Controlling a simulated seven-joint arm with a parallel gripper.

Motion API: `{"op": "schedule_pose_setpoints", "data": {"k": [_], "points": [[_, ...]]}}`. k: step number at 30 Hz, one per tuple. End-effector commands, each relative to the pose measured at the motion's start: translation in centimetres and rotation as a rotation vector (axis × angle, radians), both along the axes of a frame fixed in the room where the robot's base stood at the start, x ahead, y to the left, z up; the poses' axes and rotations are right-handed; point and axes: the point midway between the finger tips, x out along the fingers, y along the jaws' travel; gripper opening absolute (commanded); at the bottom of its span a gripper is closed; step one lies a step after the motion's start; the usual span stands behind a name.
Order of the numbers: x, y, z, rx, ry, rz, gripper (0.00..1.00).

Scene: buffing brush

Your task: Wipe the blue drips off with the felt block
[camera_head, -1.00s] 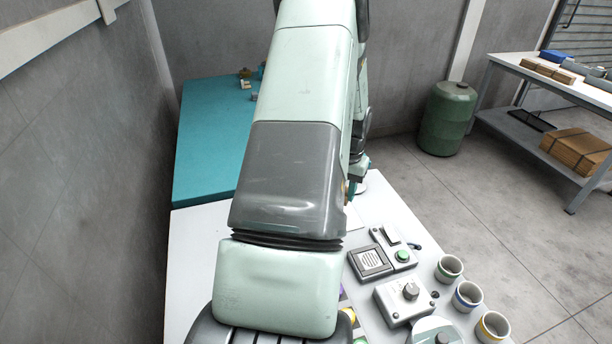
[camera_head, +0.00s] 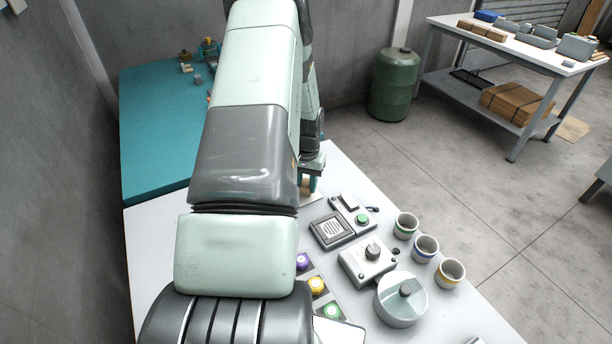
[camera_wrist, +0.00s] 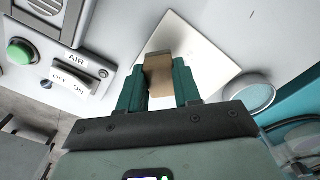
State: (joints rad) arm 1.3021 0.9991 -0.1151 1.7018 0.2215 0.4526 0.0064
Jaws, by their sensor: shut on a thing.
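My gripper (camera_wrist: 160,86) has teal fingers and is shut on a tan-brown block (camera_wrist: 158,72), which looks like the felt block. The block sits between the fingertips over a pale square panel (camera_wrist: 203,48); I cannot tell whether it touches the panel. In the head view my gripper (camera_head: 308,184) shows small beyond my arm, low over the white table, mostly hidden by the arm. No blue drips can be made out in either view; any under the block or behind the arm are hidden.
A control box with a green button (camera_head: 362,219) and an AIR switch (camera_wrist: 75,80) stands close to my gripper. A knob box (camera_head: 368,262), a round lidded pot (camera_head: 401,300) and several banded cups stand nearer. A round dish (camera_wrist: 250,91) is beside the panel. A teal-topped surface (camera_head: 155,130) lies beyond.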

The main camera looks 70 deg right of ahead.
Motion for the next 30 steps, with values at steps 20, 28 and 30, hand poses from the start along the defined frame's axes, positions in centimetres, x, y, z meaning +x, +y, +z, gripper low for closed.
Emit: {"op": "schedule_pose_setpoints", "data": {"k": [20, 28, 30], "points": [[2.0, -2.0, -1.7, 0.002, 0.0, -0.002, 0.0], [0.3, -0.2, -1.7, 0.003, 0.0, -0.001, 0.0], [-0.1, 0.2, -1.7, 0.003, 0.0, -0.001, 0.0]]}}
